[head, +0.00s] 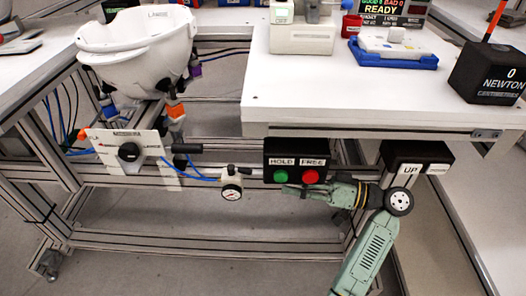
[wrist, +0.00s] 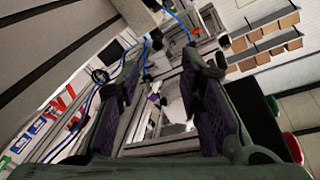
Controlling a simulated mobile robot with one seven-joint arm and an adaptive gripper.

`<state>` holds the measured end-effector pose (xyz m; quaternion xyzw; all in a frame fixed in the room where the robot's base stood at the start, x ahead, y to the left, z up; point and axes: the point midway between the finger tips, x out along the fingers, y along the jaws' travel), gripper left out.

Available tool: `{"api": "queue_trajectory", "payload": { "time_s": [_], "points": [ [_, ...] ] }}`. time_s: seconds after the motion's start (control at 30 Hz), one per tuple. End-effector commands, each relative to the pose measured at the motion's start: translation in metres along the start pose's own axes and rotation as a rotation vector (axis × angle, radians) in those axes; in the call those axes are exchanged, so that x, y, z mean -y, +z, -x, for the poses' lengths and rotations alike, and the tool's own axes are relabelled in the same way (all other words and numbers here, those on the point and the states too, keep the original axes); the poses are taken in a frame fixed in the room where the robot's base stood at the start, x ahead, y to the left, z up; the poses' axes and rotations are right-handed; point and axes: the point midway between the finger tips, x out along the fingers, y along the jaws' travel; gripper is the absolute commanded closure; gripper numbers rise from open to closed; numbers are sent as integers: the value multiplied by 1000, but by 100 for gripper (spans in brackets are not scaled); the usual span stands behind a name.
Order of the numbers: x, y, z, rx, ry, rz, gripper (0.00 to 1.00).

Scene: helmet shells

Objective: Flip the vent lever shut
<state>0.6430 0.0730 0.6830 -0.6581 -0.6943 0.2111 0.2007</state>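No part is labelled as a vent lever. A selector panel (head: 152,143) on the frame under the table carries a round black knob (head: 129,152), and a dark bar-like handle (head: 187,148) sticks out at its right. My gripper (head: 290,190) points left, right of the gauge and in front of the button box, apart from the knob and handle. In the wrist view its two fingers (wrist: 162,92) stand wide apart with nothing held between them.
The button box (head: 296,160) has a green HOLD and a red FREE button. A black UP box (head: 418,165) is near my arm. A white helmet shell (head: 135,50) sits on a holder above the panel. The white tabletop (head: 350,110) overhangs. Space between gripper and gauge looks clear.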

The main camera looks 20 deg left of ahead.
Motion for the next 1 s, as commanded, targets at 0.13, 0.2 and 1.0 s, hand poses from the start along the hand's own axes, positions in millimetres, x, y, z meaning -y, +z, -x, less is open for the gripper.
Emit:
{"api": "queue_trajectory", "payload": {
  "time_s": [0.13,0.2,1.0],
  "points": [
    [0,0,-5,1,-1,0,66],
    [1,0,-12,2,-2,-1,66],
    [0,0,-109,0,0,0,66]
  ]
}}
